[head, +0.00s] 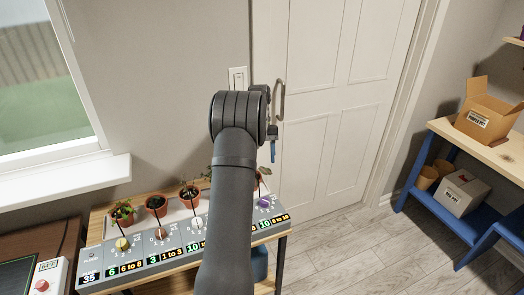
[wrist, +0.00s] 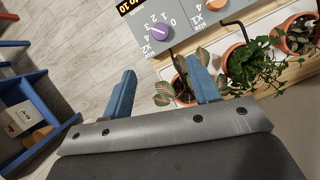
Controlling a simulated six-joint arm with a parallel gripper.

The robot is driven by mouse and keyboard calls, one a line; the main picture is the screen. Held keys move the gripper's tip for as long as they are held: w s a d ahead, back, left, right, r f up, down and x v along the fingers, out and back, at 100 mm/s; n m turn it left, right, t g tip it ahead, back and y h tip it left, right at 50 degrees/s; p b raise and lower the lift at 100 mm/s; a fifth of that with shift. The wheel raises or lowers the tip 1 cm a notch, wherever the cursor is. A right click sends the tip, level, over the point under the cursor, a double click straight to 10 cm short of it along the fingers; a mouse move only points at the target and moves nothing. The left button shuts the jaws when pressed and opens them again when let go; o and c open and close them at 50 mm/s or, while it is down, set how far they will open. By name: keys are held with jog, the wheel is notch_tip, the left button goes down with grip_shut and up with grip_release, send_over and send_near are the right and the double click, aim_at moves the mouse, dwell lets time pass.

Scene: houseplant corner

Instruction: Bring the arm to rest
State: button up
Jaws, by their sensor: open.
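My grey arm (head: 233,205) reaches up through the middle of the head view, with its bend in front of the wall and the white door. My gripper (head: 272,152) shows only partly there, as a small blue finger beyond the arm. In the wrist view my gripper (wrist: 162,84) has its two blue fingers spread wide with nothing between them. The floor and the edge of the plant bench show beyond the fingers. The right finger overlaps a potted plant (wrist: 183,87) in that picture; I cannot tell how far apart they are.
A grey control panel (head: 140,262) with coloured knobs runs along the bench front, potted plants (head: 157,206) behind it. My arm hides part of both. A blue shelf unit (head: 425,195) with boxes stands at right. Open floor (head: 350,250) lies between.

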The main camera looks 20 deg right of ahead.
aim_at(264, 200)
jog(key=shift+v, duration=1)
jog(key=x, duration=1.7)
jog(key=shift+s+f, duration=0.15)
jog(key=shift+f, duration=0.05)
